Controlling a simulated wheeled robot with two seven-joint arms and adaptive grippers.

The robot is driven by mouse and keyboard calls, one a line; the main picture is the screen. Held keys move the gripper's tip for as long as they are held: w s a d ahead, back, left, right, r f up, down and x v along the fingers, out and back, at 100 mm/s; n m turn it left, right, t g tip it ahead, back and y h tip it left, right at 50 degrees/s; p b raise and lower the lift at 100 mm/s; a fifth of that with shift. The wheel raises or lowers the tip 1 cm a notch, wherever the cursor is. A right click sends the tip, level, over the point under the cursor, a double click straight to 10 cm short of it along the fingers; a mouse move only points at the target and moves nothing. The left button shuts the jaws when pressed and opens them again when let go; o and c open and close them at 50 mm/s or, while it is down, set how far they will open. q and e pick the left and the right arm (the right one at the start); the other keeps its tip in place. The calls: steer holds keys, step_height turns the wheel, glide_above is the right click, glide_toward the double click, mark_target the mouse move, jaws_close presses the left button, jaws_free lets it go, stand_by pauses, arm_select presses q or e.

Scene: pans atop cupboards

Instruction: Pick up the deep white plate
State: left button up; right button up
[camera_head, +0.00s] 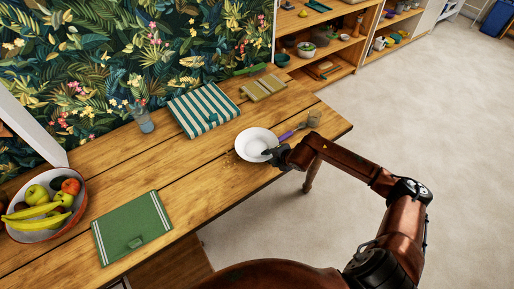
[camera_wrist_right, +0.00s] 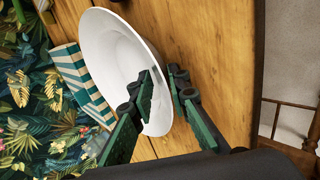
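The deep white plate (camera_head: 250,138) lies on the wooden table near its front edge, toward the right end. It fills much of the right wrist view (camera_wrist_right: 112,55). My right gripper (camera_head: 270,153) is at the plate's near right rim. In the right wrist view its fingers (camera_wrist_right: 164,86) are apart, one over the inside of the plate and the other outside the rim, with the rim between them. Whether they touch the rim cannot be told. My left gripper is not in view.
A utensil (camera_head: 292,132) and a small cup (camera_head: 314,119) are right of the plate. A striped cloth (camera_head: 203,109), a glass (camera_head: 144,119), a green cloth (camera_head: 122,222) and a fruit bowl (camera_head: 48,224) are on the table. Open shelves (camera_head: 340,50) stand behind.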

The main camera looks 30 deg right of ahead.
jaws_close()
steer(key=shift+r, duration=0.25)
stand_by(0.4)
